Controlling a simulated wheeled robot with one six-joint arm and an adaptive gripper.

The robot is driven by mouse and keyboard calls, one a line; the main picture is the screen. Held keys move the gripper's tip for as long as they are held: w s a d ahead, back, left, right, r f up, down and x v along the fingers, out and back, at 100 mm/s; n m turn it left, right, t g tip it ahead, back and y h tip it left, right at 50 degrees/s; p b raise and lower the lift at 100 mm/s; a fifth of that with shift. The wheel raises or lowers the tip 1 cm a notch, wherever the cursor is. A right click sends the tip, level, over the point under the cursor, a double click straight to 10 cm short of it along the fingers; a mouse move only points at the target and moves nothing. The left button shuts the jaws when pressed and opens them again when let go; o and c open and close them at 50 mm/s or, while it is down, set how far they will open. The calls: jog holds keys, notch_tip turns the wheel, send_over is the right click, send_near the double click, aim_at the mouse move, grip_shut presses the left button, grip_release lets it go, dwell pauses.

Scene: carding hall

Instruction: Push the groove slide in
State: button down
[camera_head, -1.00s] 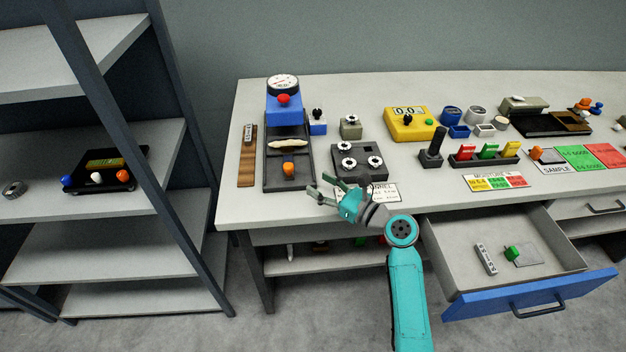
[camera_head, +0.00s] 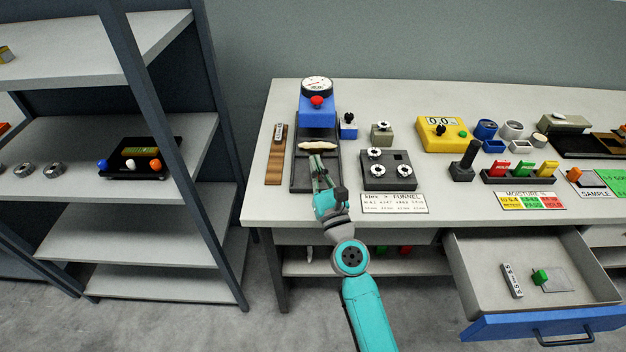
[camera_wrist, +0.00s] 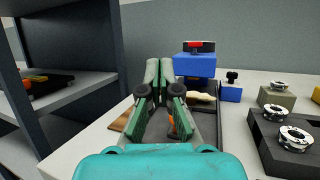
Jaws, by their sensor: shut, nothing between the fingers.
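The dark device (camera_head: 297,178) with a blue gauge block (camera_head: 318,118) stands at the left part of the bench. Its long tray holds a whitish tuft (camera_head: 318,146) in front of the block. My gripper (camera_head: 316,158) is shut and empty, over the near part of this tray, pointing toward the tuft. In the wrist view its fingers (camera_wrist: 159,66) are together, with the blue block (camera_wrist: 194,65) beyond and to the right. An orange piece (camera_wrist: 172,122) shows partly behind the right finger, low in the tray. In the head view my gripper hides it. I cannot tell whether the fingers touch it.
A wooden strip (camera_head: 275,162) lies left of the device. A drawer (camera_head: 490,258) stands open at front right. A dark shelf rack (camera_head: 219,150) is on the left.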

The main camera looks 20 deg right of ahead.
jog(key=s+a+f+m+g+h, duration=0.7)
jog(key=s+f+h, duration=0.1)
jog(key=h, duration=0.2)
jog(key=x, duration=1.3)
jog(key=shift+w+d+f, duration=0.15)
jog(key=shift+w, duration=0.1)
jog(key=shift+w, duration=0.1)
jog(key=shift+w+d, duration=0.3)
jog(key=shift+w, duration=0.65)
jog(key=shift+w+d, duration=0.3)
jog(key=shift+w, duration=0.6)
